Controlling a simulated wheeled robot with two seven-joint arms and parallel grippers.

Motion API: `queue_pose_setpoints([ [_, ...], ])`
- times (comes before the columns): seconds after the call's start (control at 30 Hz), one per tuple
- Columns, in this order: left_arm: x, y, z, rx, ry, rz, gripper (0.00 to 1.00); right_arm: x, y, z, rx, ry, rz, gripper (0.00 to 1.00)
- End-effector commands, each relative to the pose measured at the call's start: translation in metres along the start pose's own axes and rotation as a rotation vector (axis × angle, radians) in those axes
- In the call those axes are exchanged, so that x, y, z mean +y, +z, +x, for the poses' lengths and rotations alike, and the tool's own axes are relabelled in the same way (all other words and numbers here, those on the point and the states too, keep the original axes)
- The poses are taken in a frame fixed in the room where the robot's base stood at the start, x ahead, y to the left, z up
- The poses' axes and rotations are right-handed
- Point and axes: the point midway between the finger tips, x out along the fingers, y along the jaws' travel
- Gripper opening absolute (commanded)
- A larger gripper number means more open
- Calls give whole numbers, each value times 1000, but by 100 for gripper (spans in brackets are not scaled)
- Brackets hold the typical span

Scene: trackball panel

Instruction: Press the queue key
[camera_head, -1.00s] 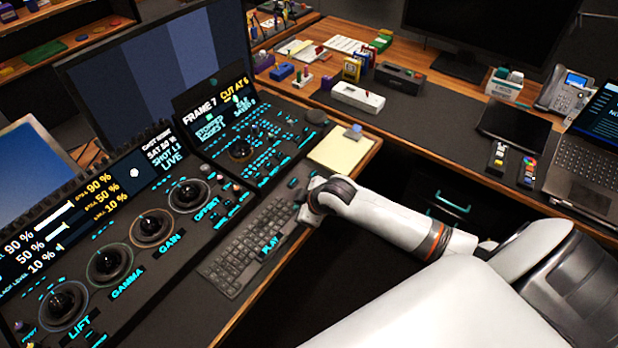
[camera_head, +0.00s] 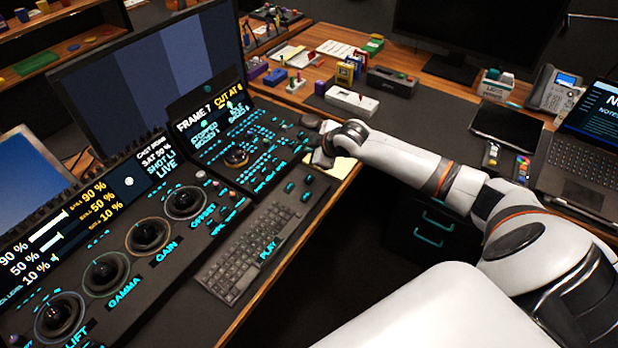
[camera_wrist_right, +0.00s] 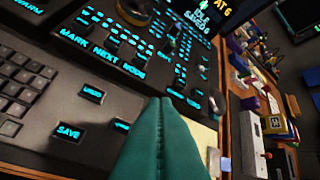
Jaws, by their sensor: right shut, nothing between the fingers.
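The black trackball panel (camera_head: 205,185) runs along the desk at left, with several dark balls, knobs and cyan-lit keys. Its far section (camera_head: 262,145) has a small screen and dense rows of small keys; I cannot read which one is the queue key. My right gripper (camera_head: 318,158) is at the right edge of that far section, its fingers hard to make out there. In the right wrist view its teal fingers (camera_wrist_right: 161,106) are shut and empty, pointing at the key rows (camera_wrist_right: 120,50). I cannot tell whether the tips touch the panel. My left gripper is not in view.
A keyboard (camera_head: 245,250) lies in front of the panel, with separate labelled keys beside it, one reading SAVE (camera_wrist_right: 69,131). A yellow pad (camera_head: 343,167) is partly hidden by my right arm. A white box (camera_head: 351,101) and other desk items stand beyond.

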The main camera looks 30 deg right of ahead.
Motion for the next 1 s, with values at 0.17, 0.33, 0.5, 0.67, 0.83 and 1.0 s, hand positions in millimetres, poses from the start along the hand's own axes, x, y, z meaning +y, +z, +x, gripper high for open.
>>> queue_pose_setpoints([
  [0.17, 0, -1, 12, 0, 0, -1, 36, 6, -6, 8, 0, 1, 0, 0],
  [0.33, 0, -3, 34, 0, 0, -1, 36, 16, -15, 21, 0, 1, 0, 0],
  [0.5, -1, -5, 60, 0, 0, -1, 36, 28, -27, 37, 0, 1, 0, 0],
  [0.67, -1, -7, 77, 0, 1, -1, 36, 36, -36, 49, 1, 2, 1, 0],
  [0.83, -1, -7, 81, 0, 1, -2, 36, 43, -43, 59, 1, 0, 1, 0],
  [1.0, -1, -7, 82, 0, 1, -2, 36, 45, -45, 61, 1, 1, 0, 0],
])
